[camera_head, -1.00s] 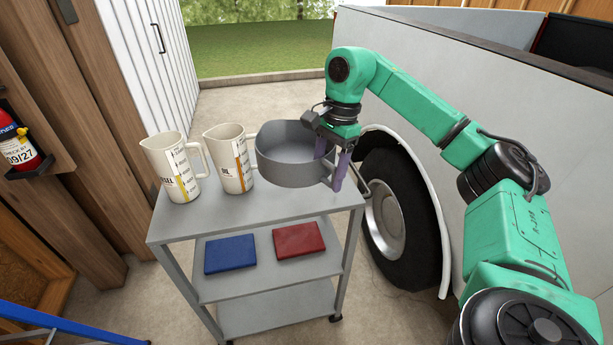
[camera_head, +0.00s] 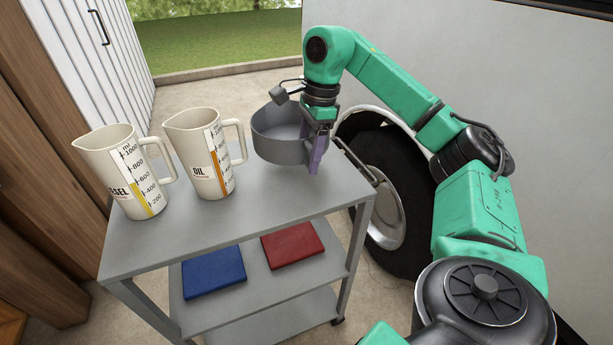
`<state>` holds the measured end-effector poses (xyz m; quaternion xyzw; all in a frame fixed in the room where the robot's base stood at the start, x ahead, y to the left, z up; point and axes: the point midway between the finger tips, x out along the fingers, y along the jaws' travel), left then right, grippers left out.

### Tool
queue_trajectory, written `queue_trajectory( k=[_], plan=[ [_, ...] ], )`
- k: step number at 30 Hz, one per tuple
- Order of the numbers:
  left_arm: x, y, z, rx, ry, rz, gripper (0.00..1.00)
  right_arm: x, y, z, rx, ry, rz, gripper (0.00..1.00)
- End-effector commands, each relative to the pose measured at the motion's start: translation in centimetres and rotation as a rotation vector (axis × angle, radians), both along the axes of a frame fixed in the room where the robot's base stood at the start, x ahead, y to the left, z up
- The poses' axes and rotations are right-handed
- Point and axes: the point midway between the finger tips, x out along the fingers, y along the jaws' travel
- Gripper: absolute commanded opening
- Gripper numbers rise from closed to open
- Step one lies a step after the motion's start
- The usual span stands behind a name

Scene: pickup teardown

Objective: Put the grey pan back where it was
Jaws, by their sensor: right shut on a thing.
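The grey pan (camera_head: 277,150) is a round, open pan at the far right part of the grey cart's top (camera_head: 262,219). My right gripper (camera_head: 317,155) is shut on the near right wall of the pan, with its purple fingers pointing down. The pan looks upright. I cannot tell whether its base touches the cart top or hangs just above it. My left gripper is not in view.
Two white measuring jugs, the diesel jug (camera_head: 128,178) and the oil jug (camera_head: 205,158), stand left of the pan. A blue case (camera_head: 214,271) and a red case (camera_head: 292,245) lie on the shelf below. A vehicle wheel (camera_head: 385,195) is close behind the cart's right side. The cart's front right top is clear.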

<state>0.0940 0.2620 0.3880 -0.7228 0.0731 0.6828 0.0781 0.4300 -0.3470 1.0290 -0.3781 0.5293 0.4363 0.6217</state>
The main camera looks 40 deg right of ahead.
Motion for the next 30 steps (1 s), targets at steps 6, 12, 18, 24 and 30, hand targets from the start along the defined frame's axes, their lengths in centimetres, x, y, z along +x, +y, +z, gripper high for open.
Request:
queue_trajectory(
  k=[6, 12, 18, 24, 30],
  plan=[
    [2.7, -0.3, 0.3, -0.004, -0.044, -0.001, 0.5, -0.1, 0.0, -3.6, 0.0, 0.0, 0.0, 0.0],
    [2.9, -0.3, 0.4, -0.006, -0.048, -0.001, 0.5, 0.0, 0.0, -6.5, 0.002, -0.003, 0.0, 0.0],
    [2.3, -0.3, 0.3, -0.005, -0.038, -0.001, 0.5, 0.0, 0.0, -6.5, 0.002, -0.004, 0.001, 0.0],
    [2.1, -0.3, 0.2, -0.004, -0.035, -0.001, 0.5, 0.0, 0.0, -6.7, 0.001, -0.002, 0.001, 0.94],
    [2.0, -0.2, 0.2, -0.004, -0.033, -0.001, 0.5, 0.0, 0.0, -6.7, 0.001, -0.002, 0.001, 0.94]
  ],
)
